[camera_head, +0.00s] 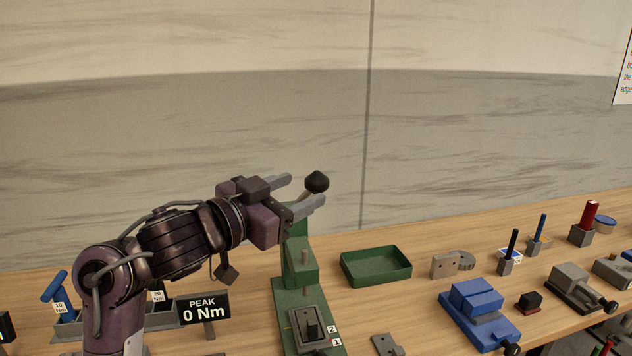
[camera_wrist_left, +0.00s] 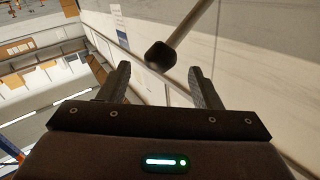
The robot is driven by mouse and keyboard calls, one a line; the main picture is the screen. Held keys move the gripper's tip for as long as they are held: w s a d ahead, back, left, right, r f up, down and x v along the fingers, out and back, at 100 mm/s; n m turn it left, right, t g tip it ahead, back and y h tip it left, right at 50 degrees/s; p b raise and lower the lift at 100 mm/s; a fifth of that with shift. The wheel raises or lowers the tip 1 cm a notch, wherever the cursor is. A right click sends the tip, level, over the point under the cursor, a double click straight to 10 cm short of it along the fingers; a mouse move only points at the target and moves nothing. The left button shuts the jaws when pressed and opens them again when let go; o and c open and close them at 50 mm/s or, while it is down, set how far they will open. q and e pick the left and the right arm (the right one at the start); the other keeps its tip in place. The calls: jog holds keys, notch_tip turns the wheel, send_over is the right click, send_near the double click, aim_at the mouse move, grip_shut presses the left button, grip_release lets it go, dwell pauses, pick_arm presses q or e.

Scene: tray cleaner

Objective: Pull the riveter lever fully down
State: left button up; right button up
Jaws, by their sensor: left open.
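The green riveter (camera_head: 290,270) stands on the bench, upright, just right of my left arm. Its lever ends in a black knob (camera_head: 317,182) at upper right, with a short pale rod below it. The lever is raised. My left gripper (camera_head: 305,191) is open, its two fingers pointing right, one behind and one in front of the lever near the knob. In the left wrist view, the knob (camera_wrist_left: 160,56) shows between the open fingers (camera_wrist_left: 161,85), with its rod running up to the right. I cannot tell whether the fingers touch it. My right gripper is not in view.
A green tray (camera_head: 376,282) lies right of the riveter. The air above the bench is clear.

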aim_at(308, 186)
pick_arm(q)
jog(key=x, duration=0.5)
jog(key=shift+w+d+p, duration=0.15)
jog(key=shift+p, duration=0.2)
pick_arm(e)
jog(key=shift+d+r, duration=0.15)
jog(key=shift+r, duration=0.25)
pick_arm(q)
grip_shut()
pick_arm(e)
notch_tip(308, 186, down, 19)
jog(key=b, duration=1.9)
pick_arm(q)
jog(key=s+f+m+t+h+b, duration=0.1)
jog(key=s+f+m+h+b, duration=0.1)
jog(key=f, duration=0.6)
jog(key=s+d+f+m+h+b, duration=0.1)
jog(key=s+f+m+b, duration=0.2)
jog(key=f, duration=0.6)
jog(key=shift+d+m+t+h, duration=0.3)
jog(key=shift+m+t+h, duration=0.1)
jog(key=shift+m, duration=0.7)
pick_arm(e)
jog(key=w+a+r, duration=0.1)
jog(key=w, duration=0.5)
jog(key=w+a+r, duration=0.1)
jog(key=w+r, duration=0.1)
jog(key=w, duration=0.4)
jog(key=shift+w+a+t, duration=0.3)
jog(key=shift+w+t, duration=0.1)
